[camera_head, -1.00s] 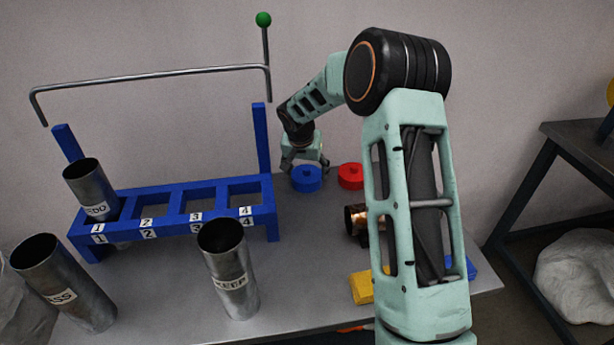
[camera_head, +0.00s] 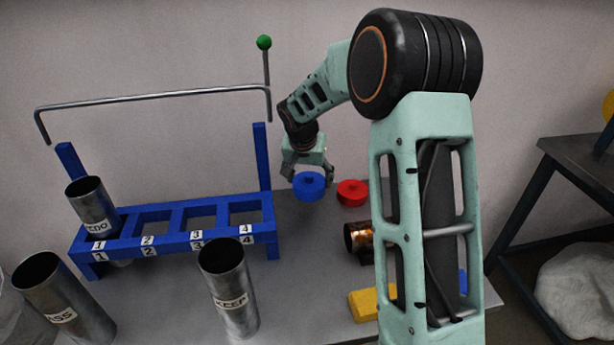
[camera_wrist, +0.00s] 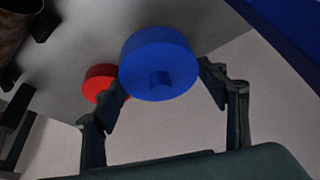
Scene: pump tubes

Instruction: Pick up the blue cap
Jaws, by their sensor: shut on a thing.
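The blue cap (camera_head: 309,186) is a round disc at the back of the table, just left of the red cap (camera_head: 352,193). In the wrist view the blue cap (camera_wrist: 158,64) sits between the fingertips, its small knob facing the camera. My gripper (camera_head: 306,176) is shut on the blue cap from above, with one finger at each side. The cap appears slightly raised off the table; the gap beneath it is hard to see. The red cap also shows in the wrist view (camera_wrist: 99,82), partly behind the left finger.
A blue rack (camera_head: 180,230) with a metal tube (camera_head: 93,208) in slot 1 stands left. Two more tubes (camera_head: 62,300) (camera_head: 229,290) stand in front. A copper-coloured piece (camera_head: 357,238) and a yellow block (camera_head: 364,304) lie near my arm.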

